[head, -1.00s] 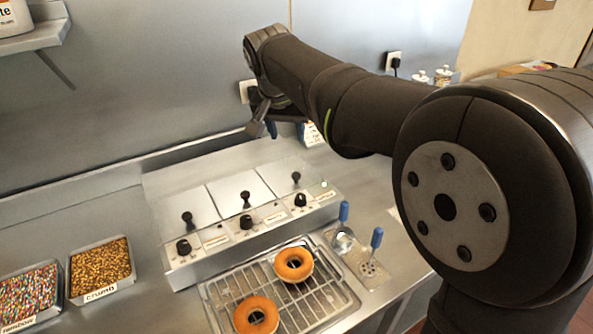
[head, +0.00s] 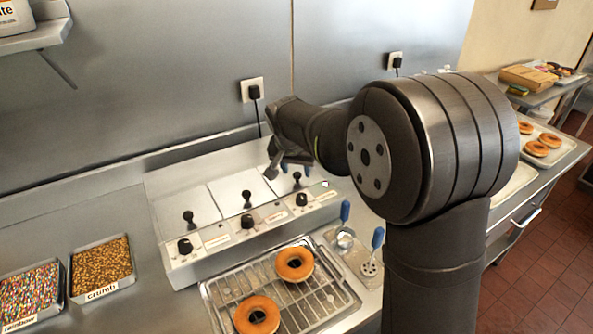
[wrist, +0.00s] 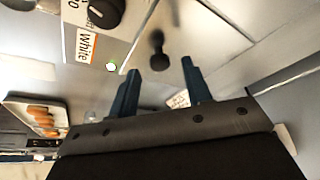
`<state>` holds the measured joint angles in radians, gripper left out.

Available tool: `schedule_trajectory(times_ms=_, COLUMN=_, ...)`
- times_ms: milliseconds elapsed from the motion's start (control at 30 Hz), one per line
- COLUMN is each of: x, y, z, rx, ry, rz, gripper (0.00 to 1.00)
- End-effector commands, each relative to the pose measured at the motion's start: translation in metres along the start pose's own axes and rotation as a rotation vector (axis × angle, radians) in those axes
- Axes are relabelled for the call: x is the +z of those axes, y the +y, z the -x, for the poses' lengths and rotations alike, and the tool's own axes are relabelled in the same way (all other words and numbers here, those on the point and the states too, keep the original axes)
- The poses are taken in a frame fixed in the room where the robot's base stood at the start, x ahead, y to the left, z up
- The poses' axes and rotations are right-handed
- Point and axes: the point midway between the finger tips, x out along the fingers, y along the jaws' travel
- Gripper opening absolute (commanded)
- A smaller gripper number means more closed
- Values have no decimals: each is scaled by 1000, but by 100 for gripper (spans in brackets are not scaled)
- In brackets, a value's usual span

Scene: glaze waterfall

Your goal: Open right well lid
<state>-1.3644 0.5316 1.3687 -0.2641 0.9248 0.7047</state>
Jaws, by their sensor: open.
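The right well lid (head: 277,194) is a flat silver panel, shut on the warmer at its right end. My gripper covers part of it in the head view. Its black knob handle (head: 297,178) stands upright; the knob also shows in the wrist view (wrist: 157,44). My gripper (head: 296,168) is open and empty, low above this lid. In the wrist view the two blue fingers of my gripper (wrist: 160,67) point toward the knob, one on either side of its line.
Left and middle lids (head: 235,193) are shut, with black knobs. Dials line the warmer's front (head: 232,243). A wire rack (head: 280,297) with two donuts (head: 294,264) and blue-handled tools (head: 376,240) stand in front. Topping trays (head: 100,268) are at left.

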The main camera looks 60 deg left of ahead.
Motion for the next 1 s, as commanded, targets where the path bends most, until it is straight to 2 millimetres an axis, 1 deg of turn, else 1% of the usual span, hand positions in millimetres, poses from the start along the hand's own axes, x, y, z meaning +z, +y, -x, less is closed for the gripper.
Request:
schedule_trajectory(times_ms=33, x=0, y=0, z=-6, rx=1, ry=-2, rz=0, gripper=45)
schedule_trajectory(times_ms=200, x=0, y=0, z=-14, rx=0, ry=0, rz=0, gripper=45)
schedule_trajectory(times_ms=467, x=0, y=0, z=-15, rx=0, ry=0, rz=0, gripper=45)
schedule_trajectory(times_ms=600, x=0, y=0, z=-15, rx=0, ry=1, rz=0, gripper=17)
schedule_trajectory(times_ms=700, x=0, y=0, z=-15, rx=0, ry=1, rz=0, gripper=0)
schedule_trajectory(times_ms=867, x=-1, y=0, z=-15, rx=0, ry=1, rz=0, gripper=0)
schedule_trajectory(times_ms=1000, x=-9, y=-9, z=-18, rx=0, ry=1, rz=0, gripper=0)
